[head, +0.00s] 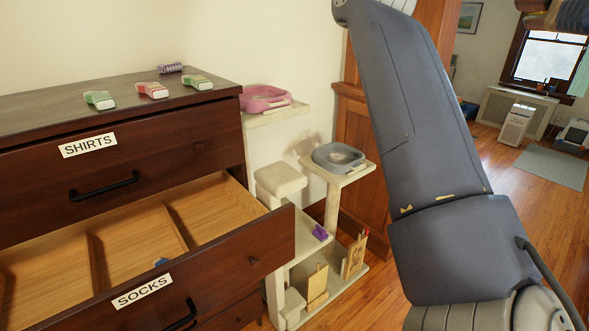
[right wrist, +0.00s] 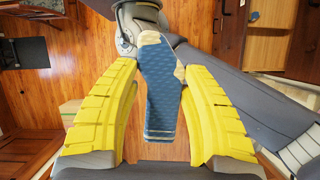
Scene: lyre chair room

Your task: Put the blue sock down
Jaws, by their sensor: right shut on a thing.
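A blue patterned sock (right wrist: 160,98) with pale patches at its far end lies between the yellow fingers of my right gripper (right wrist: 159,68) in the right wrist view. My right gripper is shut on it. In the head view my right arm crosses the right side, and its gripper is out of that picture. The drawer labelled SOCKS (head: 255,247) stands open at the lower left, with wooden dividers. A small blue thing (head: 160,262) shows just behind its front panel, mostly hidden. My left gripper is not in view.
The dresser top (head: 60,115) holds several small green or red items and a purple roll (head: 170,68). The drawer labelled SHIRTS (head: 110,175) is shut. A cat tree (head: 333,205) with a grey tray (head: 339,157) and a pink tray (head: 265,99) stands right of the dresser.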

